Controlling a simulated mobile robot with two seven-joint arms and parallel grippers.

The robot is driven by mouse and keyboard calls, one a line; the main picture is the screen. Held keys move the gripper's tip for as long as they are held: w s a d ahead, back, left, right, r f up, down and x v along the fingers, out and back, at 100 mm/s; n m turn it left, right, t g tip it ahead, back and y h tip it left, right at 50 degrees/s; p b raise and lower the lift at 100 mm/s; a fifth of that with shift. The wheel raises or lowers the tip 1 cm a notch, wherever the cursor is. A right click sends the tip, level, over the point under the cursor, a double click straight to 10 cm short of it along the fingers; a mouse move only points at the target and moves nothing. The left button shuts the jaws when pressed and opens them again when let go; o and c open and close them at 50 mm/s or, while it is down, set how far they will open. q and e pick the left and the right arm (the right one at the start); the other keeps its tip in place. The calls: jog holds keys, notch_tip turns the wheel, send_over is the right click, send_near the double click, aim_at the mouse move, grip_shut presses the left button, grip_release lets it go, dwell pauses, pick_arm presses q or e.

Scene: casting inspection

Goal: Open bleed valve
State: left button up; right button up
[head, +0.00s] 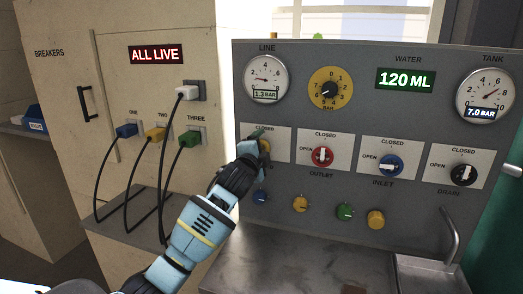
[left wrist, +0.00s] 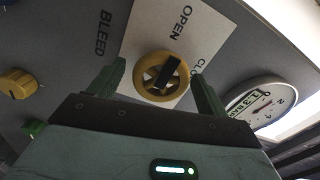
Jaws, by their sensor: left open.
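The bleed valve is a yellow round knob (left wrist: 143,88) with a black bar handle, on a white plate marked OPEN and CLOSED in the left wrist view. Its bar lies slanted, its upper end pointing between the two words. In the head view the knob (head: 265,146) is largely hidden by my gripper. My left gripper (head: 257,143) is at the knob. In the left wrist view its green fingers (left wrist: 162,88) stand apart, one on each side of the knob, with visible gaps. My right gripper is not in view.
To the right are the red outlet (head: 322,157), blue inlet (head: 390,166) and black drain (head: 463,174) valves. Several small coloured knobs sit below, including a yellow one (head: 376,219). The line gauge (head: 266,78) reads 1.3 bar. A metal counter (head: 300,265) lies below.

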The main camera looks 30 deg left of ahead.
pick_arm(q)
jog(key=v, duration=0.7)
jog(key=shift+s, duration=0.4)
jog(key=shift+d, duration=0.1)
